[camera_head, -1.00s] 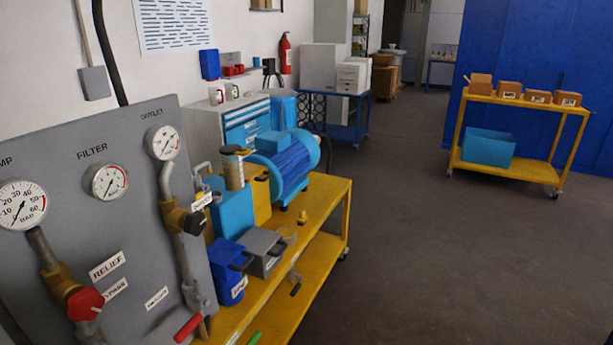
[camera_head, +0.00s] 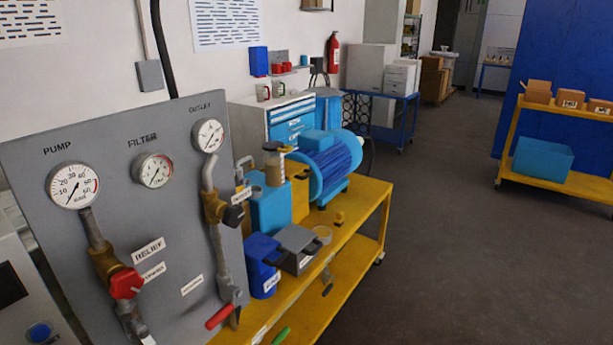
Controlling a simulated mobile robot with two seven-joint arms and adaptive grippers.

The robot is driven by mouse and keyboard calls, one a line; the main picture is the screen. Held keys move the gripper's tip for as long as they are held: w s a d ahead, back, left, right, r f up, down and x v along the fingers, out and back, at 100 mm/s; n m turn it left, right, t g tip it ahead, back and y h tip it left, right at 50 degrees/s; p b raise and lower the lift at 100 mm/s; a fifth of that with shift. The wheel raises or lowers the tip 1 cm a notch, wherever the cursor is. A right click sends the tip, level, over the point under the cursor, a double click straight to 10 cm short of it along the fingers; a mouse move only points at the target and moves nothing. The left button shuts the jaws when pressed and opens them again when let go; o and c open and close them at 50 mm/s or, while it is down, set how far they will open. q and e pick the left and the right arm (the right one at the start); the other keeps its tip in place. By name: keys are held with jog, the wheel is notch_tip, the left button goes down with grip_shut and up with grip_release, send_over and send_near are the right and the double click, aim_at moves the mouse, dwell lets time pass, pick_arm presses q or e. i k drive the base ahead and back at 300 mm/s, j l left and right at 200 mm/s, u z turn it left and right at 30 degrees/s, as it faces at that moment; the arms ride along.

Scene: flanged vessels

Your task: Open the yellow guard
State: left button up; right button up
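A yellow upright part (camera_head: 299,192), which looks like the guard, stands on the yellow bench (camera_head: 350,222) between a light-blue block (camera_head: 270,208) and the blue ribbed motor (camera_head: 328,165). It is partly hidden behind the light-blue block and a cylinder with a dark cap (camera_head: 274,168). I cannot tell from here whether it is open or closed. Neither of my grippers is in view.
A grey gauge panel (camera_head: 110,205) with pipes, a red knob (camera_head: 126,284) and a red-handled lever (camera_head: 219,317) stands at the left. A blue container (camera_head: 262,265) and grey box (camera_head: 297,248) sit on the bench. Open floor (camera_head: 450,240) lies to the right.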

aim_at(292, 167)
jog(key=i+l+u, duration=0.2)
jog(key=u, duration=0.2)
jog(key=i+l+u, duration=0.15)
jog(key=u, duration=0.25)
jog(key=i+l, duration=0.15)
jog(key=l, duration=0.2)
jog(key=i+l+u, duration=0.15)
jog(key=l, duration=0.25)
jog(key=i+l, duration=0.1)
jog(key=l, duration=0.25)
jog(key=i+l+u, duration=0.15)
jog(key=l, duration=0.25)
jog(key=i+l, duration=0.1)
jog(key=l, duration=0.3)
jog(key=i+l+u, duration=0.15)
jog(key=l, duration=0.25)
